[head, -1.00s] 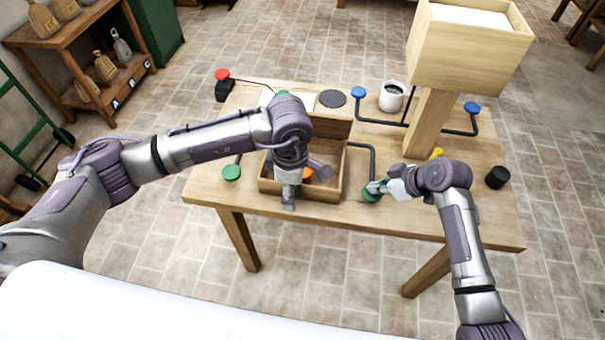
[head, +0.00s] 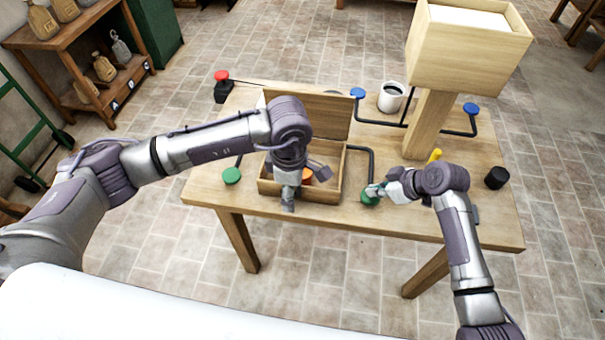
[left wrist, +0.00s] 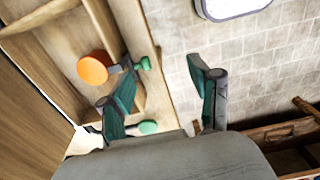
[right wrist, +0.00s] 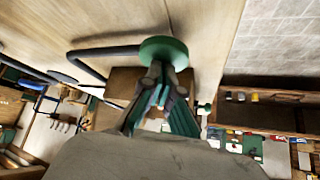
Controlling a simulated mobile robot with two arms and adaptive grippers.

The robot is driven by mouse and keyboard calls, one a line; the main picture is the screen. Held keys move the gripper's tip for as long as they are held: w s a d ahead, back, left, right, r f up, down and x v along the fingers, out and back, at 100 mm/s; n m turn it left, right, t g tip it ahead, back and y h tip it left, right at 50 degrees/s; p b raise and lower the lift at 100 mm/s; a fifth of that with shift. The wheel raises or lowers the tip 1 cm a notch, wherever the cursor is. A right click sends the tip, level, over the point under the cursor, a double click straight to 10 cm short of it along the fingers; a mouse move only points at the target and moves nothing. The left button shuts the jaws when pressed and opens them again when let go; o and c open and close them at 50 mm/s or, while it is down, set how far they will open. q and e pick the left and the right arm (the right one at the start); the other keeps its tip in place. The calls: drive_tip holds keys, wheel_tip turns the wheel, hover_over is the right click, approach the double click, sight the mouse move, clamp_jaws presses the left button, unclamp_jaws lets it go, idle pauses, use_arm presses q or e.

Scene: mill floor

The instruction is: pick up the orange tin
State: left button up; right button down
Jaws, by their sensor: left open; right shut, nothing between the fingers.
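The orange tin (head: 307,174) lies inside the open wooden box (head: 322,196), partly hidden by my left gripper. In the left wrist view the tin (left wrist: 91,70) shows as an orange round, left of both fingers and not between them. My left gripper (head: 288,205) is open and empty, pointing down at the box's front wall. Its fingers (left wrist: 165,85) stand wide apart, with the table edge and floor between them. My right gripper (head: 374,190) is shut and empty, with its tips at the right green button (head: 368,199). They appear to touch that button (right wrist: 163,50).
The box lid (head: 325,112) stands up at the back. A left green button (head: 232,175), blue buttons (head: 471,109), a white mug (head: 391,97) and a black cylinder (head: 497,178) are on the table. A wooden hopper (head: 468,50) on a post rises at the back right.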

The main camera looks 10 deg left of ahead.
use_arm(q)
drive_tip(key=shift+o, duration=0.6)
drive_tip(key=shift+w, duration=0.25)
drive_tip(key=w+a+n+t+h, duration=0.2)
drive_tip(key=w+a+n, duration=0.1)
drive_tip(key=w+n, duration=0.6)
drive_tip(key=x, duration=0.5)
drive_tip(key=shift+w+d+f, duration=0.2)
drive_tip(key=shift+w+d, duration=0.1)
drive_tip(key=shift+w, duration=0.15)
drive_tip(key=shift+d+x, duration=0.15)
drive_tip(key=shift+x, duration=1.3)
drive_tip(key=shift+d+x, duration=0.15)
drive_tip(key=shift+x, duration=1.3)
drive_tip(key=shift+w+r, duration=0.15)
drive_tip(key=c, duration=1)
wheel_tip(320, 180, up, 10)
